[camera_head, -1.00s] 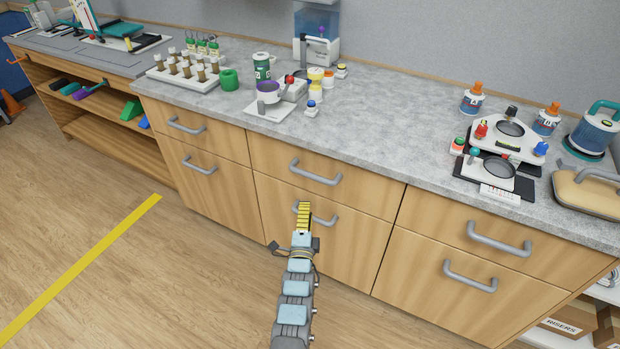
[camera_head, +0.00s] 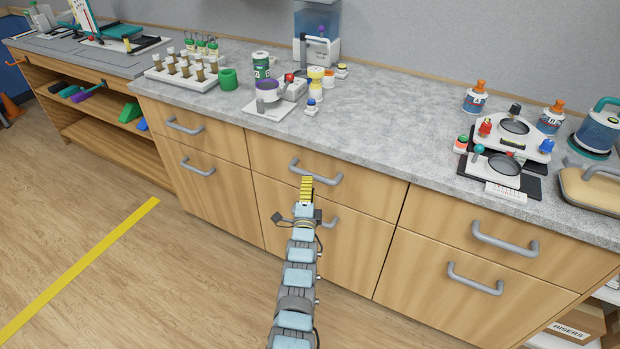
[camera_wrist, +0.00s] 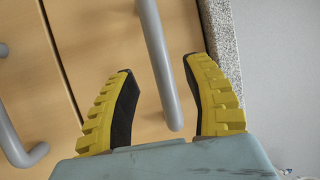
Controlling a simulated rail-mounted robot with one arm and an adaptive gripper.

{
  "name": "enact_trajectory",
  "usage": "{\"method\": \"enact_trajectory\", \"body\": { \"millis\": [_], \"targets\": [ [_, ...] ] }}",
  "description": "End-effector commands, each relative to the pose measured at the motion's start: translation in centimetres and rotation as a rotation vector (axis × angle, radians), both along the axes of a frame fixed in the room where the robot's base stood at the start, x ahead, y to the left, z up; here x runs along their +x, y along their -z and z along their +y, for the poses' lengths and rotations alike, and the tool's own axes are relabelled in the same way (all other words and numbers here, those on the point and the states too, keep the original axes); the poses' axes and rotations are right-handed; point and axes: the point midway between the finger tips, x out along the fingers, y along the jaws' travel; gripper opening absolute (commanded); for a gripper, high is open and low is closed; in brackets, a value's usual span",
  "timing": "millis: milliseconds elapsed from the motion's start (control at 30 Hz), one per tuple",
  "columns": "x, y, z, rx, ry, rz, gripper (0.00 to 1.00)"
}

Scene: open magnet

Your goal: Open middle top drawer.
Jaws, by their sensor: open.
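The middle top drawer (camera_head: 375,190) is shut, with a light wood front below the grey counter. Its grey bar handle (camera_head: 328,178) is partly hidden behind my gripper (camera_head: 307,182) in the head view. In the wrist view my gripper (camera_wrist: 160,100) is open, its two yellow fingers with dark pads apart. The drawer handle (camera_wrist: 158,60) runs between the fingers there, its near end between the pads. No finger is seen to press on it, and I cannot tell the exact depth between them.
The lower middle handle (camera_head: 331,222) is just under my gripper and also shows at the left in the wrist view (camera_wrist: 12,145). The counter edge (camera_wrist: 218,35) lies close to the right finger. The counter above holds bottles and lab devices.

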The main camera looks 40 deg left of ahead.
Motion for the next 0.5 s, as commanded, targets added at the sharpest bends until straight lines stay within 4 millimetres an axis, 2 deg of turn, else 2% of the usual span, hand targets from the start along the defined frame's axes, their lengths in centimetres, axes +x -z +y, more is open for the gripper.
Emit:
{"method": "enact_trajectory", "body": {
  "millis": [500],
  "targets": [
    [2.7, -0.4, 2.0, -0.002, -0.001, 0.001, 0.50]
  ]
}}
